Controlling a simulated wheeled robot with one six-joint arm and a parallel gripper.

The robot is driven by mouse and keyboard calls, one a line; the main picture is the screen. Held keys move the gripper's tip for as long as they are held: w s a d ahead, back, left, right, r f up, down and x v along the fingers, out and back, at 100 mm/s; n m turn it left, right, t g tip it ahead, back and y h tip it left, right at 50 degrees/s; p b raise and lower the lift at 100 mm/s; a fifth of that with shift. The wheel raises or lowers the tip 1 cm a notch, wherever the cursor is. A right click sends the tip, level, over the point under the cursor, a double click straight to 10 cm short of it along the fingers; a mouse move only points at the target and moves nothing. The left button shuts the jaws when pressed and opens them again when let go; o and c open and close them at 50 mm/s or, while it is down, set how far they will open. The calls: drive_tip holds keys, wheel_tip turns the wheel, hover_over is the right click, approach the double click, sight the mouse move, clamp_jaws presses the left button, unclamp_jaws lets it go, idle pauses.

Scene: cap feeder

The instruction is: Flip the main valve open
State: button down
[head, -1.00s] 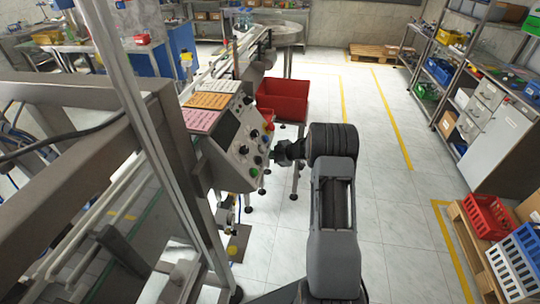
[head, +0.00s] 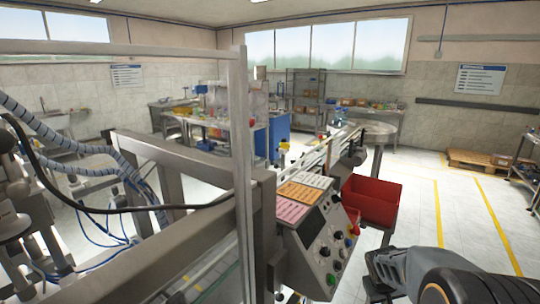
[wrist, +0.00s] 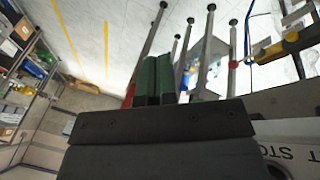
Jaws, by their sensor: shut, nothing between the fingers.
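No part can be surely named as the main valve. My gripper (wrist: 157,58) shows in the wrist view as two dark green fingers side by side, shut and empty. It is apart from the yellow fitting, to its left in that view. In the head view my arm is at the lower right, and the fingers cannot be made out there.
The control panel (head: 322,238) with knobs and buttons stands left of my arm in the head view. A red bin (head: 372,200) is behind it. A metal frame post (head: 243,170) rises on the left. Open floor (head: 470,215) with yellow lines lies to the right.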

drive_tip(key=s+a+r+t+y, duration=0.1)
drive_tip(key=s+a+r+y, duration=0.2)
drive_tip(key=s+a+r, duration=0.7)
drive_tip(key=s+a, duration=0.2)
drive_tip(key=a, duration=0.2)
drive_tip(key=shift+s+a+t, duration=0.25)
drive_tip(key=shift+s+t, duration=0.05)
drive_tip(key=shift+s, duration=0.1)
